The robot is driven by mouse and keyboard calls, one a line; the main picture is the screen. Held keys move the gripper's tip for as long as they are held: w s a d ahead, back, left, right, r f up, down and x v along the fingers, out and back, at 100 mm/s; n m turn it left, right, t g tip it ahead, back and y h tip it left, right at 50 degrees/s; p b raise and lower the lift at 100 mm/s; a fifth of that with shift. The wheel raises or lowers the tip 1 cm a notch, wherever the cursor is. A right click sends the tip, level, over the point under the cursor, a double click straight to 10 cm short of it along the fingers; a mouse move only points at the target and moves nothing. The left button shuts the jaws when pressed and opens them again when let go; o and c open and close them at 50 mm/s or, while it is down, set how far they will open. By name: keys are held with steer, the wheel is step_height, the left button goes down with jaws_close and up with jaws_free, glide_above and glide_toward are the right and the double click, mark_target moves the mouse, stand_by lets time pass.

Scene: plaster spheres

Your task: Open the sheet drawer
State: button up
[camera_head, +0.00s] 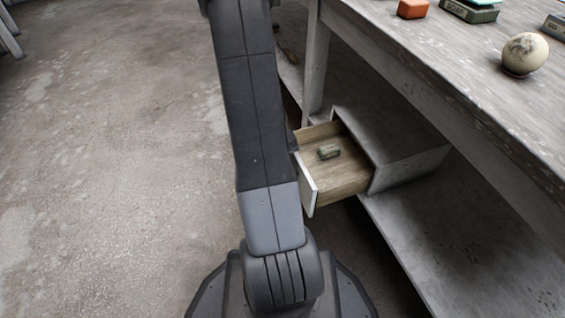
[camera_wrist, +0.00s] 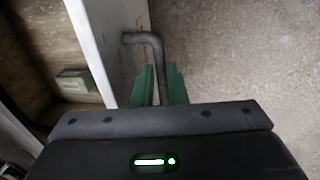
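The sheet drawer (camera_head: 348,186) is pulled out of its grey cabinet under the workbench, its wooden inside showing in the head view. Its pale front panel (camera_head: 306,185) shows edge-on, partly behind my arm. In the wrist view, the drawer front (camera_wrist: 112,40) runs upright on the left, with a dark bent bar handle (camera_wrist: 140,38) on its outer side. My gripper (camera_wrist: 160,78) has its green fingers on both sides of the handle's bar and appears shut on it. My arm hides the gripper and handle in the head view.
A small green block (camera_head: 328,152) lies in the drawer. The workbench (camera_head: 440,60) stands on the right, with a pale sphere (camera_head: 524,54), an orange block (camera_head: 412,9) and a green box (camera_head: 470,10) on top. The floor (camera_head: 110,150) on the left is clear.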

steer(key=o, duration=0.4)
steer(key=shift+c, duration=0.2)
step_height(320, 180, up, 14)
steer(key=a+p, duration=0.2)
steer(key=p, duration=0.4)
steer(key=shift+s+a+f, duration=0.2)
steer(key=shift+s, duration=0.2)
steer(key=shift+f, duration=0.1)
steer(key=f+b, duration=0.2)
steer(key=f, duration=0.2)
steer(key=d+f+b, duration=0.1)
steer(key=f+b, duration=0.1)
steer(key=f, duration=0.3)
steer(key=d+f+b, duration=0.1)
steer(key=f+b, duration=0.1)
steer(key=f, duration=0.2)
steer(key=shift+w+d+f, duration=0.2)
steer(key=shift+w+f, duration=0.15)
steer(key=shift+w+d+r, duration=0.15)
steer(key=shift+d, duration=0.2)
